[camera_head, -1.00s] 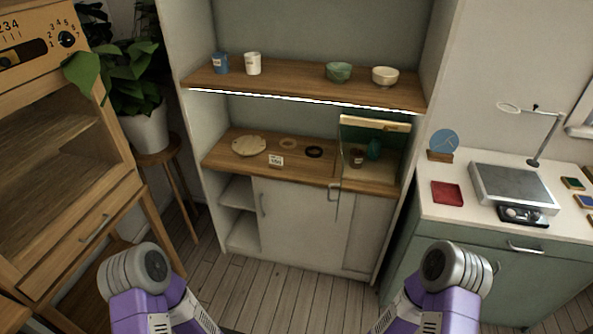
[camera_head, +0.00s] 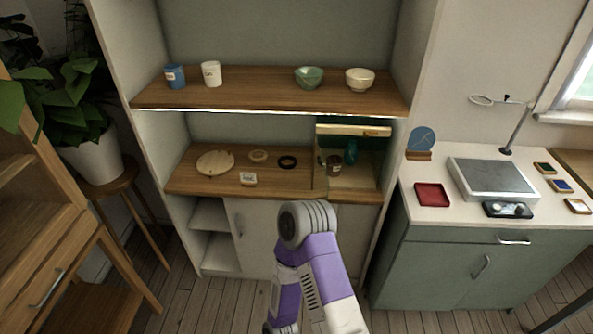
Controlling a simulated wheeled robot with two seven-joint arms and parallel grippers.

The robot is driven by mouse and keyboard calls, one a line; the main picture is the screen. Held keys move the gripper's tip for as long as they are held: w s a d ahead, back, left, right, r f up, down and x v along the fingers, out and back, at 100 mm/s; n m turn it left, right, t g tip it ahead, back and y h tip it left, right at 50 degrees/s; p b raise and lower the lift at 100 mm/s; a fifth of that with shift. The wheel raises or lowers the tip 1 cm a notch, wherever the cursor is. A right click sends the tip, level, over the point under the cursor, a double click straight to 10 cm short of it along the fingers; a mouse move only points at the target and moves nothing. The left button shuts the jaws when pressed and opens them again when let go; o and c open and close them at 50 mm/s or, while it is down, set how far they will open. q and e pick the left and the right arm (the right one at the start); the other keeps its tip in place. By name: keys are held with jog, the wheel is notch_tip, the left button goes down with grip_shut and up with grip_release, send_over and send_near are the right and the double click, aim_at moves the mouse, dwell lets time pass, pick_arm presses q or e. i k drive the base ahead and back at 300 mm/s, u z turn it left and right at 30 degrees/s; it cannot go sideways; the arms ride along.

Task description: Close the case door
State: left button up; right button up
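The case (camera_head: 354,131) is a small display box with a pale wooden top edge and a dark green back. It stands at the right end of the middle wooden shelf. A brown jar (camera_head: 334,165) and a teal vase (camera_head: 351,152) are inside. A thin, clear door panel (camera_head: 316,160) shows along the case's left side and seems to stand open toward me. Its lower front part is hard to make out behind my arm. One purple arm of mine rises in front of the cabinet, below the case. Neither gripper shows.
The shelf (camera_head: 225,184) also holds a round wooden board (camera_head: 215,163), two rings and a small card. Cups and bowls stand on the upper shelf (camera_head: 260,97). A green counter (camera_head: 440,265) is at right. A plant on a stool (camera_head: 108,188) is at left.

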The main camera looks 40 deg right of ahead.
aim_at(320, 183)
jog(key=i, duration=0.65)
jog(key=z, duration=1.85)
jog(key=i, duration=0.5)
jog(key=z, duration=0.05)
